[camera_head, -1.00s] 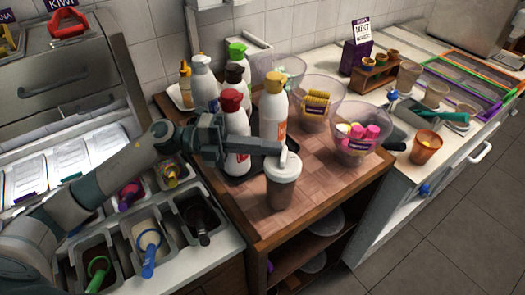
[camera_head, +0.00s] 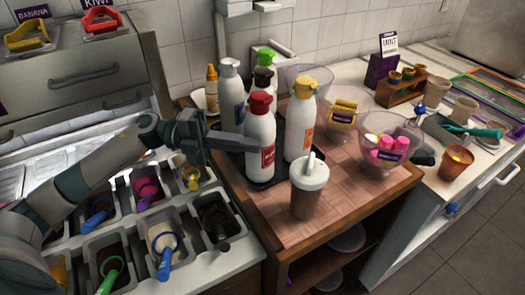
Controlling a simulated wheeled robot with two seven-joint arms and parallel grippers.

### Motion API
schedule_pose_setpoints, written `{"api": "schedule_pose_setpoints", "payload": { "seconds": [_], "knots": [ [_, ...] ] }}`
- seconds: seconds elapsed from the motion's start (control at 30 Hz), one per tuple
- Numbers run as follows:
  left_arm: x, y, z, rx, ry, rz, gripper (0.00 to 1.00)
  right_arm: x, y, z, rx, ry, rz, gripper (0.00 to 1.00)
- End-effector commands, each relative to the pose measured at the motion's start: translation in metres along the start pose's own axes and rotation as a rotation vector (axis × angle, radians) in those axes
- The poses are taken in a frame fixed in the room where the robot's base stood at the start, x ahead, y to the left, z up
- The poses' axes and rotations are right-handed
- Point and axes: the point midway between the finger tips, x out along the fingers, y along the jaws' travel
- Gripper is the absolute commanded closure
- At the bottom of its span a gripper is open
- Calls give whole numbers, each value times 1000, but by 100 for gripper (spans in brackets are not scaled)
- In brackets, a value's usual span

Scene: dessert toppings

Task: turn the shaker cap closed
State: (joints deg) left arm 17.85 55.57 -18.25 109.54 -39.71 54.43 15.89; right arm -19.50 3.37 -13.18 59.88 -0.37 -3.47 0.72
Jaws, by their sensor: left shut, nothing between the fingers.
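The shaker (camera_head: 307,203) is a brown translucent cup standing upright near the front of the wooden counter. Its white cap (camera_head: 310,175) is on top, with a small white spout or flap (camera_head: 311,160) sticking up. I cannot tell from here whether the cap is turned closed. My left gripper (camera_head: 250,145) is shut and empty, to the left of and behind the shaker, apart from its cap. Its tips are beside the red-capped white bottle (camera_head: 260,152); I cannot tell if they touch it. My right gripper is not in view.
A yellow-capped bottle (camera_head: 300,130) and other bottles stand on a dark tray just behind the shaker. Clear bowls, one with pink items (camera_head: 388,148), stand to the right. Topping tubs with scoops (camera_head: 164,245) are at the left. Counter around the shaker's front is clear.

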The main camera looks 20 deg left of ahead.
Motion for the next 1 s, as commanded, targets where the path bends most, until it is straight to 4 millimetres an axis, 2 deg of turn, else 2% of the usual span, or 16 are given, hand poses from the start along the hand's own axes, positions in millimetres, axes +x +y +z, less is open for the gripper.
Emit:
{"api": "schedule_pose_setpoints", "payload": {
  "seconds": [0.1,0.3,0.63,0.67,0.77,1.0],
  "knots": [
    [-15,3,0,-1,-2,2,100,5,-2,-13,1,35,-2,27],
    [-32,1,1,0,-1,1,100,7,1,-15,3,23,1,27],
    [-34,0,1,0,0,0,100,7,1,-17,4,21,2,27],
    [-34,0,1,0,0,0,98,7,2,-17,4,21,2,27],
    [-34,0,1,0,0,0,74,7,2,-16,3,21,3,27],
    [-34,-8,1,0,0,0,72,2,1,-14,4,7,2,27]
  ]
}}
